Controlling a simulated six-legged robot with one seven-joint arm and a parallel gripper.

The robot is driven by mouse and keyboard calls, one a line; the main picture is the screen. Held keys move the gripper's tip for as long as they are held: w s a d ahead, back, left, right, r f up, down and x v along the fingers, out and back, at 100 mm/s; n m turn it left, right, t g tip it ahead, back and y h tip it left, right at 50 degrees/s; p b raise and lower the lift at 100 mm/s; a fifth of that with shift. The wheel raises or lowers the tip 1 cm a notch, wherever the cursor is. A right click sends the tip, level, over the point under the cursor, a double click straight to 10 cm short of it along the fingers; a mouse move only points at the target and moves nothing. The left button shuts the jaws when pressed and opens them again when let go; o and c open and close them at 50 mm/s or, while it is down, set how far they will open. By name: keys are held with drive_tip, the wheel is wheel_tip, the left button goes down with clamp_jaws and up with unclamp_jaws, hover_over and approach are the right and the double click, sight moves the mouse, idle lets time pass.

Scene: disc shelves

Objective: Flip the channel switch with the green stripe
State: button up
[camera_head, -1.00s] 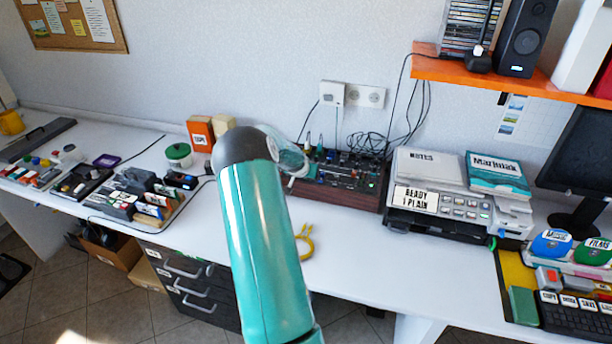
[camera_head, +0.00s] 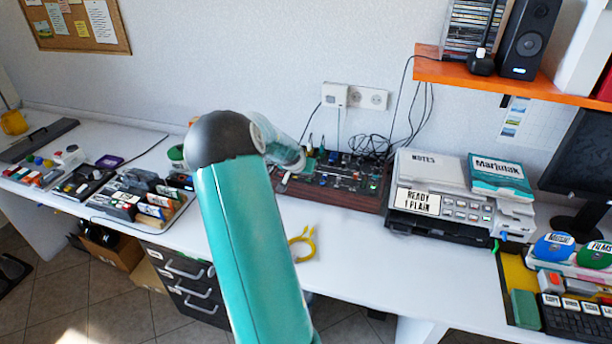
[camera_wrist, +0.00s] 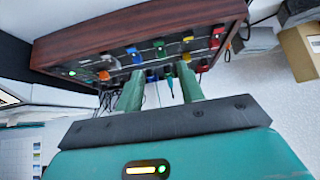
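The mixer panel (camera_head: 335,194) with a dark red wooden front stands on the desk by the wall, left of the printer. It fills the upper part of the wrist view, where its wooden front (camera_wrist: 140,32) runs along the top. A row of switches with coloured stripes or caps shows there, including an orange one (camera_wrist: 104,75), a yellow one (camera_wrist: 188,37) and a red one (camera_wrist: 218,32). My gripper (camera_wrist: 160,82) is open and empty, fingers apart, tips at the panel. My arm hides part of the desk in the head view.
Cables (camera_head: 370,145) rise behind the panel to a wall socket (camera_head: 368,98). A printer (camera_head: 455,210) stands close on the right. An orange shelf (camera_head: 520,78) overhangs the right side.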

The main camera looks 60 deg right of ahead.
drive_tip(key=v, duration=0.5)
idle(0.5)
